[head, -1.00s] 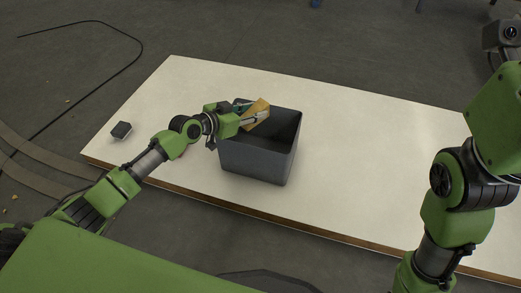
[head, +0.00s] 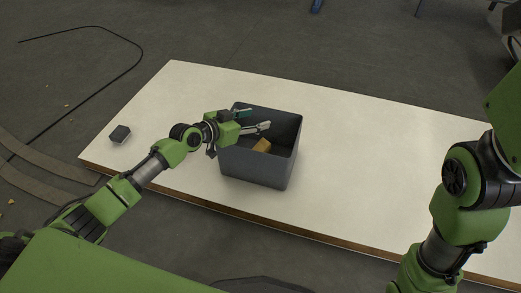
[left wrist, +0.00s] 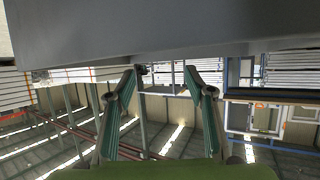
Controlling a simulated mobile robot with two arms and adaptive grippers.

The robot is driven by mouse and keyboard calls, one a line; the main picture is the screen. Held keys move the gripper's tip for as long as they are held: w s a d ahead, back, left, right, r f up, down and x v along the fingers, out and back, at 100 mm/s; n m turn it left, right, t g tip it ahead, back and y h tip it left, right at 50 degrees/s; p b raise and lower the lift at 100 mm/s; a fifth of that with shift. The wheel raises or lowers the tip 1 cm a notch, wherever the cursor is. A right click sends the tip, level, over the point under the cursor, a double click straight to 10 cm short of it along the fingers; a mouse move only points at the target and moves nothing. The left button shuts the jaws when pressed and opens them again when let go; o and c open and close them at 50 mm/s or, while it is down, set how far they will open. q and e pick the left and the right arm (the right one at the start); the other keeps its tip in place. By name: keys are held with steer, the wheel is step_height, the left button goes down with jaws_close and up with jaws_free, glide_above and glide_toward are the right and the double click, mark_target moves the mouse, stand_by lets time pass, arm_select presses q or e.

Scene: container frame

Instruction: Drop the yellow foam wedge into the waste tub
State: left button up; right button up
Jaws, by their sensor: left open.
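The yellow foam wedge (head: 262,146) is inside the dark grey waste tub (head: 258,168), below my left gripper's fingers and apart from them. Part of the wedge is hidden by the tub's near wall. The tub stands upright on the pale table. My left gripper (head: 259,119) is open and empty, reaching in over the tub's left rim. In the left wrist view its two fingers (left wrist: 159,80) are spread with nothing between them. The wedge does not show in that view. My right arm is at the right of the head view, with its gripper out of sight.
A small dark block (head: 120,133) lies near the left end of the pale table (head: 370,150). The table is clear to the right of the tub. A black cable (head: 135,65) lies on the floor at the far left.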

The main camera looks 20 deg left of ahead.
arm_select(q)
steer(key=v, duration=1.2)
